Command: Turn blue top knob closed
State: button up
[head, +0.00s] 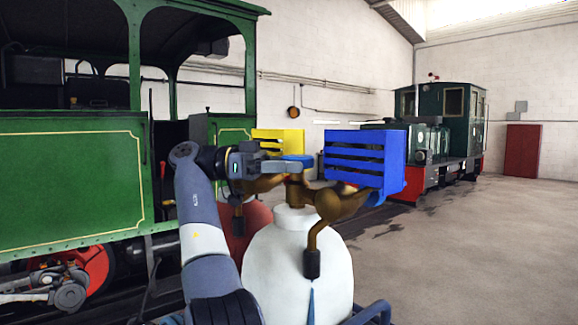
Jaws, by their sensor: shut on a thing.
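The blue top knob (297,158) is a flat disc on top of a brown valve body (296,190). The valve sits on the neck of a white tank (290,262). My gripper (283,163) reaches in from the left at knob height and is shut on the blue top knob. Its fingers hide part of the knob's left side, and how far the knob is turned cannot be told.
A red tank (240,235) is behind my arm. A green steam tram (65,185) fills the left. A dark green locomotive (450,125) stands back right. Floor is clear at right.

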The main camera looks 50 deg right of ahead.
jog(key=shift+r, duration=0.1)
jog(key=o, duration=0.7)
jog(key=shift+s+a+n+t+h+p, duration=0.1)
jog(key=shift+n+t+h+p, duration=0.45)
jog(key=shift+n+t+h, duration=0.45)
